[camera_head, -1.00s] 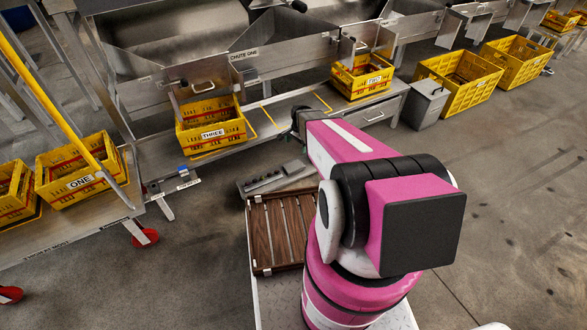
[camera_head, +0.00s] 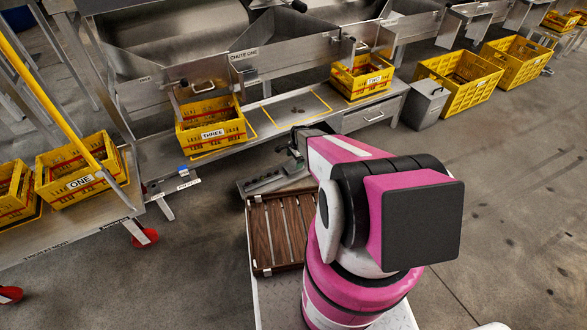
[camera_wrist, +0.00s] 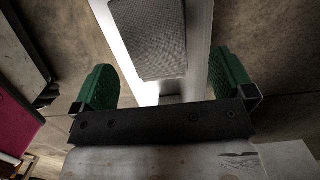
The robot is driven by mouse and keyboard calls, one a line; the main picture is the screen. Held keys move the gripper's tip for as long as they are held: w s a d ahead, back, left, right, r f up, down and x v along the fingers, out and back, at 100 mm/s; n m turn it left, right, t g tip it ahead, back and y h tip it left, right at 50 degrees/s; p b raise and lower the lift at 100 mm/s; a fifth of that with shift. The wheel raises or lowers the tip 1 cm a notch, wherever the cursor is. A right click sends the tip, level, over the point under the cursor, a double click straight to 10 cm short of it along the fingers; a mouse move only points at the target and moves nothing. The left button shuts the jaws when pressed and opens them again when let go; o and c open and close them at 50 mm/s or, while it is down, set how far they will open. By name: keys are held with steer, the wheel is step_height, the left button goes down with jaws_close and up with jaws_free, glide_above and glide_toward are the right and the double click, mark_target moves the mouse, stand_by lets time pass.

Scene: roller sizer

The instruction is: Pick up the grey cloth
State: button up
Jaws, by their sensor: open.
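A flat grey piece that looks like the folded grey cloth (camera_wrist: 148,38) lies on a narrow pale surface at the top middle of the wrist view. I cannot make out the cloth for sure in the head view. My gripper (camera_wrist: 165,82) is open, with its green fingertips wide apart on either side of the pale strip. The cloth shows beyond the fingertips, with nothing held between them. In the head view my gripper (camera_head: 290,148) hangs over the grey metal tray, partly hidden by my pink arm.
A grey metal tray (camera_head: 262,184) lies beside a brown slatted board (camera_head: 275,230). Yellow crates labelled ONE (camera_head: 80,172) and THREE (camera_head: 212,126) stand at left, with another yellow crate (camera_head: 360,78) on the bench. A yellow outlined square (camera_head: 297,107) on the bench is clear.

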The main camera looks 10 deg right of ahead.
mark_target(294, 166)
steer(key=f, duration=0.4)
steer(key=shift+s+a+f, duration=0.3)
steer(key=shift+a, duration=0.05)
steer(key=shift+c, duration=0.3)
steer(key=c, duration=1)
steer(key=shift+r, duration=0.15)
steer(key=shift+r, duration=0.55)
steer(key=r, duration=0.3)
steer(key=shift+s+a+r, duration=0.3)
steer(key=shift+s+a, duration=0.05)
steer(key=shift+a, duration=0.05)
steer(key=s+a+r, duration=0.1)
steer(key=a+r, duration=0.1)
steer(key=a, duration=0.1)
steer(key=s+a+r, duration=0.2)
steer(key=a, duration=0.1)
steer(key=s+a+r, duration=0.2)
steer(key=a, duration=0.1)
steer(key=shift+s+a, duration=0.1)
steer(key=shift+s, duration=0.05)
